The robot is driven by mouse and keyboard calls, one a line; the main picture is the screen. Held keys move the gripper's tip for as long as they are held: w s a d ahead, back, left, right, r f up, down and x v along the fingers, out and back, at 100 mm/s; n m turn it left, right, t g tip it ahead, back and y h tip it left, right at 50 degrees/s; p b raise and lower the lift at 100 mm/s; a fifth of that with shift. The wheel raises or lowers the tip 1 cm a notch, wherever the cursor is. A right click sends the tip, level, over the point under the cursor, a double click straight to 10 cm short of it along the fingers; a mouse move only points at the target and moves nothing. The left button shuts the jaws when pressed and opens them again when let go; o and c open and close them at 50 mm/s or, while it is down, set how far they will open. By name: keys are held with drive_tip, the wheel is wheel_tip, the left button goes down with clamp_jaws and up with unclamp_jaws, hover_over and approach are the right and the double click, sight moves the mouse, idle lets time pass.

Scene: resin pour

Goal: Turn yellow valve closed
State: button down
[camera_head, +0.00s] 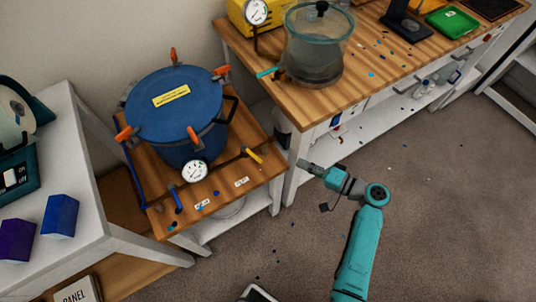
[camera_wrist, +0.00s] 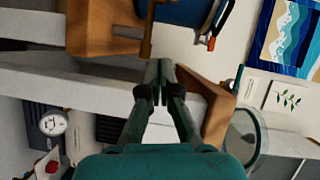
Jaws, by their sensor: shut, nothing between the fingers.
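The yellow valve (camera_head: 253,155) is a small handle on the pipe at the front right of the blue pressure pot (camera_head: 165,118). It lies at a slant, close to the right edge of the small wooden stand. My gripper (camera_head: 301,163) is to the right of the yellow valve, beyond the stand's edge, and apart from it. In the wrist view my gripper (camera_wrist: 159,68) has its fingers together with nothing between them. A yellow-brown bar (camera_wrist: 148,30) shows just beyond the fingertips there; it looks like the valve handle.
A blue valve handle (camera_head: 177,199) and a round gauge (camera_head: 194,171) sit in front of the pot. The workbench (camera_head: 262,48) behind carries a glass chamber (camera_head: 316,50). A white table (camera_head: 85,180) stands at the left. The floor (camera_head: 430,200) at the right is clear.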

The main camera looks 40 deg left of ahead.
sight(263, 162)
drive_tip(key=s+a+g, duration=0.1)
drive_tip(key=s+a, duration=0.3)
drive_tip(key=a, duration=0.7)
drive_tip(key=shift+s+r+n, duration=0.2)
drive_tip(key=shift+r+n, duration=0.1)
drive_tip(key=shift+r, duration=0.1)
drive_tip(key=shift+s, duration=0.1)
drive_tip(key=shift+s+d+m+t, duration=0.1)
drive_tip(key=shift+s+m+t, duration=0.5)
drive_tip(key=shift+s+t, duration=0.45)
drive_tip(key=shift+s+f+g, duration=0.1)
drive_tip(key=shift+s+g, duration=0.05)
drive_tip(key=shift+g, duration=0.1)
